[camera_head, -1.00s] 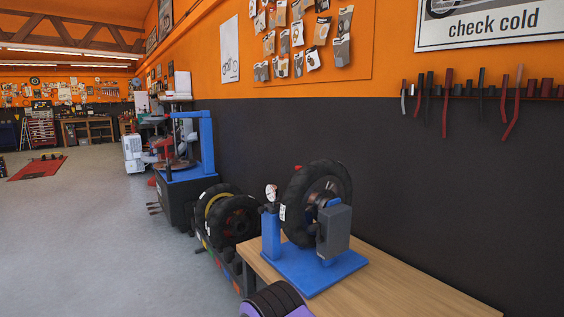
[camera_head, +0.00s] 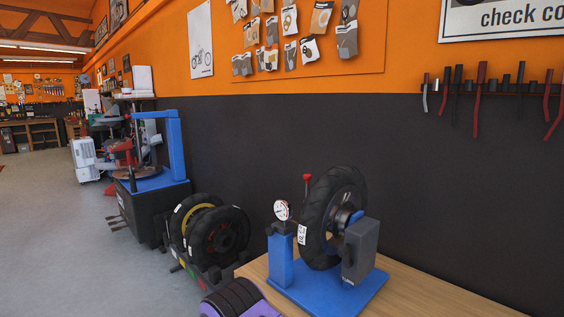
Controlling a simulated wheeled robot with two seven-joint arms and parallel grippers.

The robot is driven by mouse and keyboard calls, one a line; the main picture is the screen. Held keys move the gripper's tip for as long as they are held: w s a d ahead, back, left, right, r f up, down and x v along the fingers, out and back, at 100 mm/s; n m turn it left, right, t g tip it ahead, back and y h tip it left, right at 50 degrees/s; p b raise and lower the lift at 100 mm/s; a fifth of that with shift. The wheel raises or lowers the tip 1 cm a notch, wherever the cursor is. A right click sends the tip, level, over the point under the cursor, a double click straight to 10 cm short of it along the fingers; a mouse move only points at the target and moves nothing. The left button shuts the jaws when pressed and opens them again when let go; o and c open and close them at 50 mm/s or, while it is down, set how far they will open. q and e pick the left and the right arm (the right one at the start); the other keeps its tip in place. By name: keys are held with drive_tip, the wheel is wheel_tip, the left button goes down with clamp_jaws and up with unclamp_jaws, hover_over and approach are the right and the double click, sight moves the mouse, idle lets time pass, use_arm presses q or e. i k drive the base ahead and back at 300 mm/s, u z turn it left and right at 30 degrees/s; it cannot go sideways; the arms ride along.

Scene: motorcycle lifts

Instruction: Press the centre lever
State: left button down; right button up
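A short upright stick with a red knob (camera_head: 307,179) shows just left of the tyre on the bench; its lower part is hidden. I cannot tell whether it is the centre lever. The black-tyred wheel (camera_head: 326,228) stands upright on a blue stand (camera_head: 335,292) with a grey box (camera_head: 360,249) at its right. A round white dial gauge (camera_head: 282,210) tops the blue post at the left. No other lever is clear.
The stand sits on a wooden bench (camera_head: 425,301). Wheels (camera_head: 215,234) rest left of it, beyond them a blue and black machine (camera_head: 150,205). Grey floor (camera_head: 60,235) is free at left.

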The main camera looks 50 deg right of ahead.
sight(307, 177)
drive_tip(key=i, duration=1.95)
drive_tip(key=z, duration=3.65)
